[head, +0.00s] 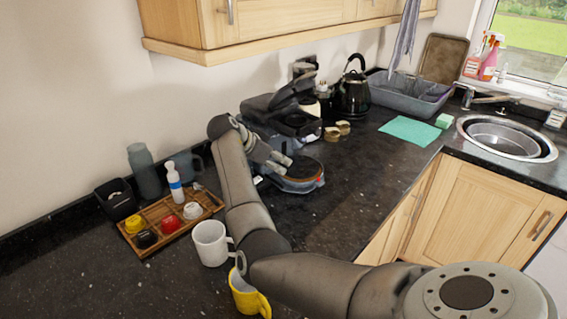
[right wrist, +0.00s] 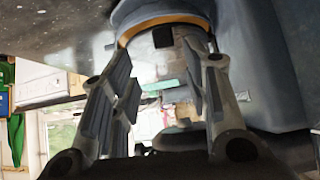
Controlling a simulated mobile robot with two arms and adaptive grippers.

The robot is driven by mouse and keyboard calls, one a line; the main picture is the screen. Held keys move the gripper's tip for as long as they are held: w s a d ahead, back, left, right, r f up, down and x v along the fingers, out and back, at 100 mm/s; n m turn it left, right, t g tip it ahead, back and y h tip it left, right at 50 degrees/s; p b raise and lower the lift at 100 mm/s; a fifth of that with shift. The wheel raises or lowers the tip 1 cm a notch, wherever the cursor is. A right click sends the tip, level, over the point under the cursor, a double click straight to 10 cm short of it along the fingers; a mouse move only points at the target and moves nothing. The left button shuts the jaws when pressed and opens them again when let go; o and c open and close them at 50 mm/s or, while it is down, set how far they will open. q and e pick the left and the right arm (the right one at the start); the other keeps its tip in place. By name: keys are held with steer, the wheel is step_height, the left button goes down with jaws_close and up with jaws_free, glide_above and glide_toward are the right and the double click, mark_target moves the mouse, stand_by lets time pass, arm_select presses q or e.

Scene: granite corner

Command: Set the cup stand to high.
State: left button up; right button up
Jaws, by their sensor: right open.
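The dark coffee machine (head: 284,119) stands against the wall in the head view, its upper part tilted up. Its round cup stand (head: 303,180) with an orange-brown rim sits low at the front, close to the counter. My right gripper (head: 284,162) is beside the stand, its fingers near the stand's back left edge; contact cannot be told. In the right wrist view, the gripper (right wrist: 160,60) has its fingers apart, with a curved orange-edged part of the machine (right wrist: 165,22) beyond the tips. Nothing is held. My left gripper is not in view.
A white mug (head: 210,243) and a yellow mug (head: 248,298) stand close to my right arm. A wooden tray (head: 151,213) with capsules and a bottle lies at the left. Two small tins (head: 337,131) and a black kettle (head: 354,95) stand right of the machine. The front-right counter is clear.

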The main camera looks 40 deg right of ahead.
mark_target(285, 167)
steer(key=x, duration=0.4)
steer(key=shift+w+f+p, duration=0.3)
steer(key=shift+w+p, duration=0.05)
steer(key=shift+w, duration=0.05)
steer(key=shift+d+f, duration=0.2)
steer(key=shift+d, duration=0.05)
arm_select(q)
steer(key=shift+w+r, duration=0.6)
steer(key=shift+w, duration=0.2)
arm_select(e)
steer(key=shift+s+d+f, duration=0.1)
steer(key=c, duration=0.7)
jaws_close()
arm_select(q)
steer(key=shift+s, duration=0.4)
